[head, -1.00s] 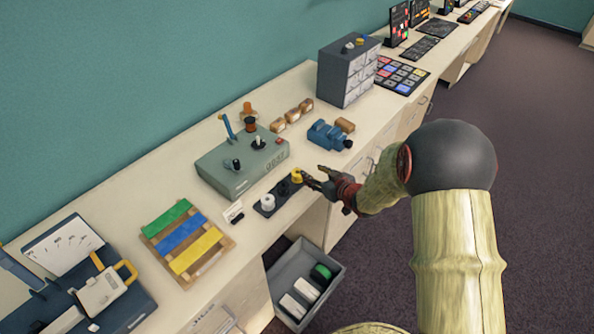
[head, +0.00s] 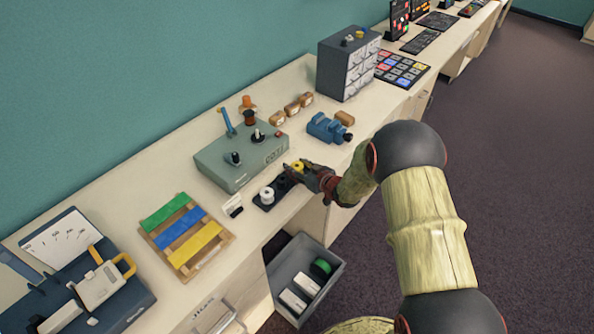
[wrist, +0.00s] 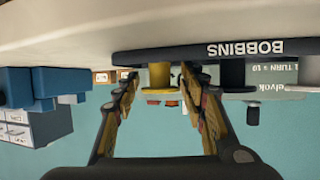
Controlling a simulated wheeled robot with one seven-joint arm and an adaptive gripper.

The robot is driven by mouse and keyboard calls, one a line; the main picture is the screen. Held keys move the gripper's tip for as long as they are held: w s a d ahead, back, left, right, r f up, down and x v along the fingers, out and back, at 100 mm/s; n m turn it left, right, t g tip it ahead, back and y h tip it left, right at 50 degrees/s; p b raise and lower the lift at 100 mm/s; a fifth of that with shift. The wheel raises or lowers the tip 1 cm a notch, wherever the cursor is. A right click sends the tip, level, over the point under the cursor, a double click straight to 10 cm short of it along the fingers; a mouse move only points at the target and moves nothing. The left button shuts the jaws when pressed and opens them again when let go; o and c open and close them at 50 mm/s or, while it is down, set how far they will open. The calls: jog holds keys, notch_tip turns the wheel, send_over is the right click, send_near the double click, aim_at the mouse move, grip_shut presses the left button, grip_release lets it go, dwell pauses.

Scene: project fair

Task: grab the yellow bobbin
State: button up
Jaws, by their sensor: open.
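The yellow bobbin (head: 298,166) stands at the right end of a dark bobbin tray (head: 261,208) on the bench. In the wrist view, which is upside down, the yellow bobbin (wrist: 159,79) shows between the two fingertips. My gripper (head: 294,170) is open at the tray's right end, and its fingers partly cover the bobbin in the head view. In the wrist view my gripper (wrist: 159,84) has one finger to each side of the bobbin, with gaps visible. I cannot tell how deep the bobbin sits between them.
A black bobbin (wrist: 232,75) and a white bobbin (head: 266,195) stand along the same tray. A grey-green winder box (head: 240,160) is close behind. A blue vise (head: 326,129) stands to the right.

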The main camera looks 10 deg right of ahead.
jog(key=c, duration=0.7)
jog(key=shift+r, duration=0.1)
